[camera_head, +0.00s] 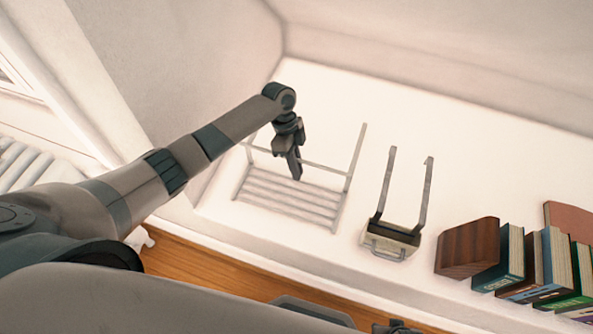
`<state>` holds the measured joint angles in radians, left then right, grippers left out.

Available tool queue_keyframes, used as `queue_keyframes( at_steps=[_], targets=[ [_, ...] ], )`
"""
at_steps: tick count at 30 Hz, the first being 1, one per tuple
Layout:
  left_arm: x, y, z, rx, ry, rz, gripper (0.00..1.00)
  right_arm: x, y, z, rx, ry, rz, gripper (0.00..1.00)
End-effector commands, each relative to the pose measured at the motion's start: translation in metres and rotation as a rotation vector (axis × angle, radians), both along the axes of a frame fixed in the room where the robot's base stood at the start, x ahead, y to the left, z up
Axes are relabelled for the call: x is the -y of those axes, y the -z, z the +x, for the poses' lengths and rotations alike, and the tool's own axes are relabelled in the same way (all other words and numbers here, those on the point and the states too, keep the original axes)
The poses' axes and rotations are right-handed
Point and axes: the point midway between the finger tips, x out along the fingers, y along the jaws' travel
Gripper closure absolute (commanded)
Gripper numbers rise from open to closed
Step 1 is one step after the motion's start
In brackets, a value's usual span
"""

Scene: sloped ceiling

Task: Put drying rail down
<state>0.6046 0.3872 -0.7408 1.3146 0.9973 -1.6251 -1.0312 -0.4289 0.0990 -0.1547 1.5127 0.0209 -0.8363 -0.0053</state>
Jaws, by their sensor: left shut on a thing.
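The drying rail (290,196) is a pale grey rack with several parallel bars and two longer side arms. It is over the white ledge, left of the middle of the head view. My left gripper (294,168) points down at the rail and is shut on it, near its upper crossbar. The fingers hide part of that bar. I cannot tell whether the rail touches the ledge. My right gripper (398,327) shows only as a dark piece at the bottom edge, and its fingers cannot be made out.
Right of the rail, a small pale box-like object (391,241) with two long grey arms lies on the white ledge (310,88). Further right are a brown wooden block (467,248) and a row of books (553,262). A radiator (25,163) is at the left. The ledge's back is clear.

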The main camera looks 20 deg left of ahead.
Motion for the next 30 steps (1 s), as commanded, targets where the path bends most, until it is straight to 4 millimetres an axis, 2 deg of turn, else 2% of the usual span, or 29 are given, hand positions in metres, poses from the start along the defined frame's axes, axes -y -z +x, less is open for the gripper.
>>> queue_keyframes(
  at_steps=[11,12,14,15,30],
  targets=[
    [0.0003,0.0005,0.0006,0.001,0.0,-0.001,1.0,0.0007,-0.0019,-0.0007,-0.008,0.001,-0.001,0.69],
    [0.0,0.0017,0.0001,0.0,0.0,0.0,0.88,0.0007,-0.0019,-0.0006,-0.008,0.001,-0.001,0.69],
    [0.0001,0.0016,0.0001,0.0,0.0,0.0,0.74,0.0007,-0.0021,-0.0004,-0.007,0.001,-0.001,0.69],
    [0.0001,0.0016,0.0,0.0,0.0,0.0,0.72,0.0006,-0.0022,-0.0003,-0.007,0.001,-0.001,0.69],
    [-0.0013,-0.005,0.0012,0.001,0.0,0.0,0.72,0.0002,-0.0046,0.002,0.01,0.0,0.001,0.69]
  ],
)
